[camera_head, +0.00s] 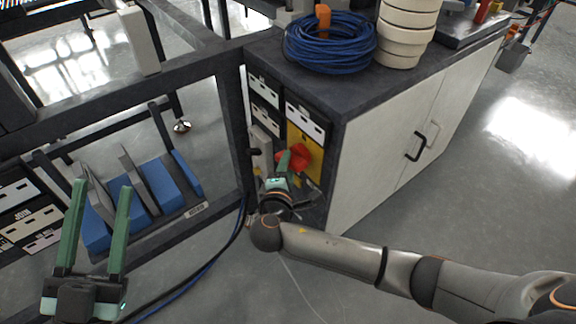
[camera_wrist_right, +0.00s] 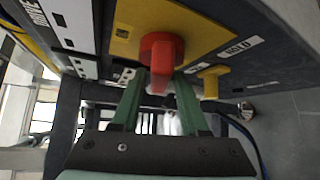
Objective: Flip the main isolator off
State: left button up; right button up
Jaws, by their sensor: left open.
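The main isolator is a red rotary knob (camera_head: 293,158) on a yellow plate (camera_head: 306,152) on the near end of the cabinet. In the right wrist view the knob (camera_wrist_right: 162,58) sits on the yellow plate (camera_wrist_right: 190,35), its narrow grip pointing toward me. My right gripper (camera_head: 283,163) is at the knob. Its green fingers (camera_wrist_right: 160,82) lie on either side of the grip, with small or no gaps; contact is not clear. My left gripper (camera_head: 102,185) is open and empty at the lower left, far from the isolator.
A blue cable coil (camera_head: 330,42) and a stack of cream rings (camera_head: 402,35) stand on the cabinet top (camera_head: 300,85). A smaller yellow knob (camera_wrist_right: 211,80) sits beside the isolator. A dark frame (camera_head: 190,68) and blue blocks (camera_head: 158,185) lie near my left gripper.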

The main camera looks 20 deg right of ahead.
grip_shut()
pick_arm(q)
jog(key=shift+f, duration=0.15)
pick_arm(e)
jog(key=shift+f, duration=0.1)
pick_arm(q)
jog(key=s+h+b, duration=0.1)
jog(key=b, duration=0.1)
jog(key=s+m+h+b, duration=0.1)
jog(key=h+b, duration=0.1)
jog(key=s+d+f+m+h+b, duration=0.1)
jog(key=b, duration=0.1)
jog(key=shift+s+h, duration=0.2)
jog(key=shift+h, duration=0.1)
pick_arm(e)
jog(key=m+t, duration=0.2)
jog(key=t, duration=0.1)
jog(key=shift+f+m+h, duration=0.3)
jog(key=shift+m+h, duration=0.1)
jog(key=shift+o, duration=1.3)
grip_release()
jog(key=shift+r, duration=0.1)
